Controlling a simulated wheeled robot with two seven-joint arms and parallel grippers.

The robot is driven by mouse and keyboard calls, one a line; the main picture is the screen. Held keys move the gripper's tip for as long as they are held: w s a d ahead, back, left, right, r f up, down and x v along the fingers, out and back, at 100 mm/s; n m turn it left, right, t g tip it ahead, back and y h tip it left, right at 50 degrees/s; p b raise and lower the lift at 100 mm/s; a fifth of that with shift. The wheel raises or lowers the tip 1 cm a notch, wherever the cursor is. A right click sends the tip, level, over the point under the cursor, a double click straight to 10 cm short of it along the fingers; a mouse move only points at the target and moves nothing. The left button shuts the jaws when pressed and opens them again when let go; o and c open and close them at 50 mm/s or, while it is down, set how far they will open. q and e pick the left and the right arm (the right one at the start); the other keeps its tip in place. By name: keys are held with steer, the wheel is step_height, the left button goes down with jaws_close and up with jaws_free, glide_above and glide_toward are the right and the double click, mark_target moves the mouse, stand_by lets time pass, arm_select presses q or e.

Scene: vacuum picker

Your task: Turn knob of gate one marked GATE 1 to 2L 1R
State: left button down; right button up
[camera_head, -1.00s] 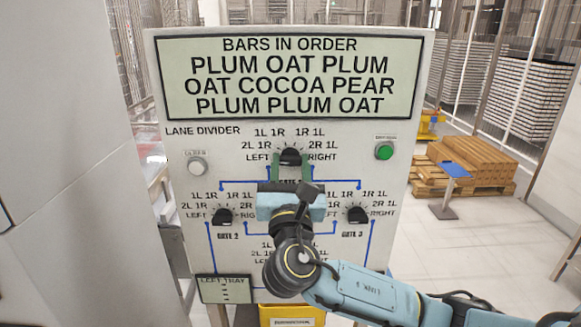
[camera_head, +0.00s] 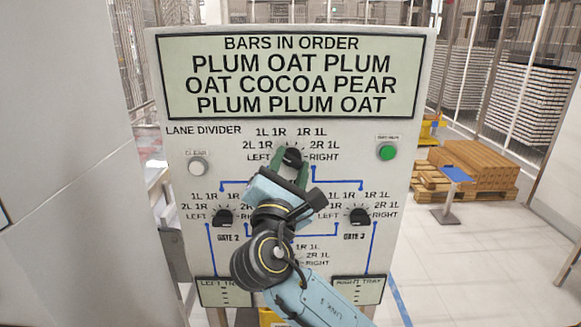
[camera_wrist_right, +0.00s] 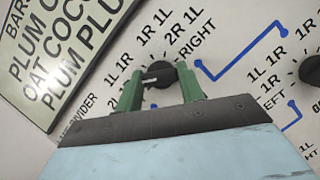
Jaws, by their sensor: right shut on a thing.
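The gate one knob (camera_head: 293,158) is the black upper middle knob on the panel. In the right wrist view it (camera_wrist_right: 165,75) has a white pointer line aimed at the picture's left, toward the 2L 1R and LEFT side; the exact mark is hard to tell. My right gripper (camera_head: 291,163) is shut on this knob, its green fingers on either side. In the wrist view the gripper (camera_wrist_right: 163,84) has one finger left and one right of the knob. The gripper is tilted and hides the GATE 1 marking. My left gripper is not in view.
The GATE 2 knob (camera_head: 222,217) and GATE 3 knob (camera_head: 358,216) stand close on either side below. A white button (camera_head: 199,166) and a green button (camera_head: 386,152) flank the top knob. My right arm covers the panel's lower middle.

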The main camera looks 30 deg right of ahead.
stand_by(0.4)
steer(key=o, duration=1)
steer(key=b+v, duration=0.3)
steer(key=v, duration=1)
steer(key=shift+a+f, duration=0.1)
steer(key=shift+f, duration=0.05)
